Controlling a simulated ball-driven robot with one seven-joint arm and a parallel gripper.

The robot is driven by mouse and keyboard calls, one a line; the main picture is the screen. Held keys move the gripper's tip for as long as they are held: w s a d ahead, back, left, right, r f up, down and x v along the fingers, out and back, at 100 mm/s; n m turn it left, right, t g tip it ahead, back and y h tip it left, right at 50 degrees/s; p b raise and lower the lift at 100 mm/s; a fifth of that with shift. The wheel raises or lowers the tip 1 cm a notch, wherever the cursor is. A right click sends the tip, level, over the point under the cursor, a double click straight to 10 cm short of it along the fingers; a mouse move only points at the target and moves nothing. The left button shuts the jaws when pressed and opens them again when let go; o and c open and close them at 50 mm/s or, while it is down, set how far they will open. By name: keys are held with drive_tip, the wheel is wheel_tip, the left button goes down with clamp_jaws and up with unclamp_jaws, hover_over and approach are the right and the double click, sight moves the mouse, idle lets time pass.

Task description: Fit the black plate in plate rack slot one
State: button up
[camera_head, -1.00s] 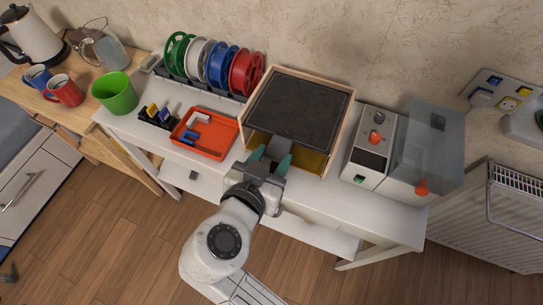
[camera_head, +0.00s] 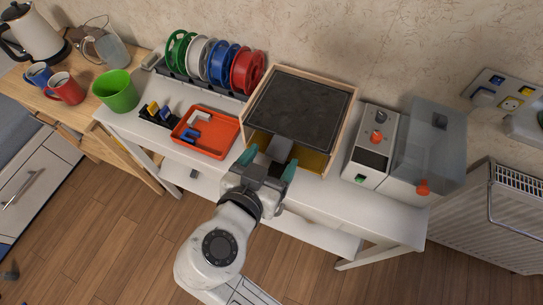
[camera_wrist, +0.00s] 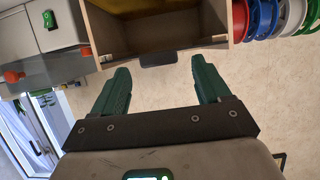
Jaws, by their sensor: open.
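A dark, nearly black square slab (camera_head: 300,105) lies flat across the top of a wooden box-like rack (camera_head: 353,112) on the white table. I take it for the black plate. A grey tab (camera_head: 281,148) sticks out at its front edge. In the wrist view a dark tab (camera_wrist: 158,58) shows at the edge of the open wooden rack (camera_wrist: 215,55). My gripper (camera_head: 268,163) is open in front of the rack, with its green fingers spread either side of the tab. The wrist view shows the gripper (camera_wrist: 160,78) empty. Slot numbers are not readable.
A yellow surface (camera_head: 309,160) shows inside the rack below the slab. A red tray (camera_head: 222,152) and a row of coloured spools (camera_head: 222,65) stand to the left. A device with an orange knob (camera_head: 376,137) and a clear box (camera_head: 430,145) stand to the right.

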drive_tip(key=v, duration=0.9)
drive_tip(key=shift+s+r+b, duration=0.15)
drive_tip(key=shift+s+b, duration=0.15)
drive_tip(key=shift+b, duration=0.1)
drive_tip(key=shift+a, duration=0.15)
